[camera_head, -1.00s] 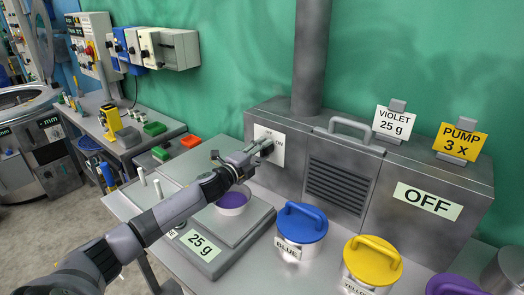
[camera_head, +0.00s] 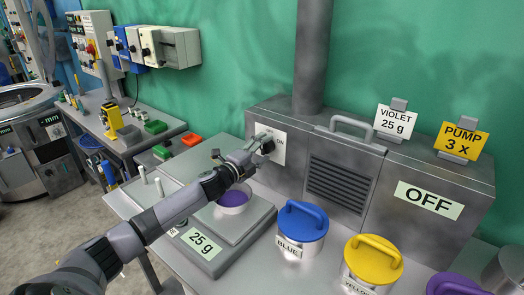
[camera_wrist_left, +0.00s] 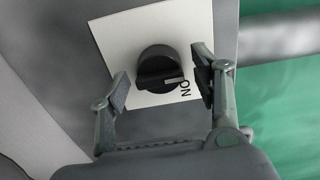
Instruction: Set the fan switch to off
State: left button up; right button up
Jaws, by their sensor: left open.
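The fan switch (camera_head: 267,143) is a black rotary knob on a white plate (camera_head: 277,157) on the left part of the grey metal box. In the left wrist view the knob (camera_wrist_left: 158,67) shows a pale pointer line facing the ON lettering. My left gripper (camera_head: 260,149) is at the switch. Its two open fingers (camera_wrist_left: 161,82) stand on either side of the knob, with visible gaps to it. In the head view the gripper partly hides the knob and plate. My right gripper is not in view.
The grey box (camera_head: 420,165) carries a vent grille, a top handle and an OFF sign (camera_head: 428,201). Below my left arm is a scale (camera_head: 240,240) with a purple-filled bowl (camera_head: 234,201). Blue-lidded (camera_head: 302,222) and yellow-lidded (camera_head: 372,260) cans stand to the right.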

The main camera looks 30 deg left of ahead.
pick_arm(q)
jog(key=shift+s, duration=0.1)
jog(key=s+a, duration=0.1)
jog(key=s, duration=1)
jog(key=shift+s, duration=0.4)
